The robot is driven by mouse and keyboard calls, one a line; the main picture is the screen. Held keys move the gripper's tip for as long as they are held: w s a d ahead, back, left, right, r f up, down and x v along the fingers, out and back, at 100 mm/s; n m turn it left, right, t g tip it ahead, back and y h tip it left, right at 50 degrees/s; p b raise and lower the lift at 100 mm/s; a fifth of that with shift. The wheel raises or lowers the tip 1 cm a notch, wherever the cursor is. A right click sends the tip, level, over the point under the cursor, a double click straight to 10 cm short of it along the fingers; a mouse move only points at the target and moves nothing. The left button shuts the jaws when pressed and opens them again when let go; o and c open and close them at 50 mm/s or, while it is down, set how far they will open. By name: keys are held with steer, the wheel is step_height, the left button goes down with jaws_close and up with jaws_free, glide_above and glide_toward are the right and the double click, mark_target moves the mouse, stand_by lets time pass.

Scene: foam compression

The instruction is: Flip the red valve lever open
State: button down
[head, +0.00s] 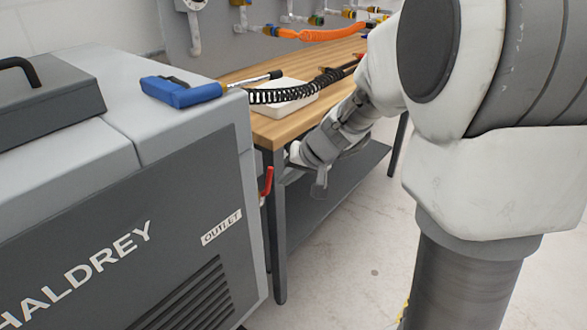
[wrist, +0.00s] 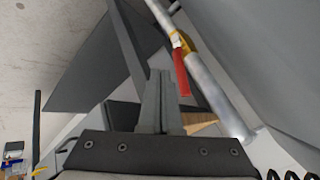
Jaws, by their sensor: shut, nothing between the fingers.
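The red valve lever (head: 267,181) shows in the head view at the right side of the grey machine, below the tabletop, standing nearly upright. In the wrist view the red lever (wrist: 181,72) extends from a yellow valve body (wrist: 187,43) on a silver pipe (wrist: 213,93), at a slight angle to the pipe. My gripper (wrist: 160,74) is shut and empty. Its fingertips appear just left of the lever's free end in the wrist view; I cannot tell whether they touch it. In the head view the fingers are hard to make out beside the table's edge.
The grey machine (head: 180,200) stands close on the left, with a blue tool (head: 181,92) on top. The wooden workbench (head: 265,130) carries a white block (head: 283,110) and a black coiled cable (head: 290,95). A bench leg (head: 278,230) stands close to the lever.

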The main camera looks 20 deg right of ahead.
mark_target(269, 187)
steer(key=shift+w+a+r, duration=0.1)
steer(key=shift+w+a, duration=0.1)
steer(key=shift+a, duration=0.35)
steer(key=shift+a, duration=0.1)
steer(key=shift+s+a+r+n+t+h+b, duration=0.15)
steer(key=shift+s+a+t+h+b, duration=0.15)
steer(key=shift+s+a+h+b, duration=0.2)
steer(key=shift+s+a+r+n+t+h+b, duration=0.15)
steer(key=shift+s+a+t+h+b, duration=0.2)
steer(key=shift+a+b, duration=0.2)
steer(key=shift+f, duration=0.1)
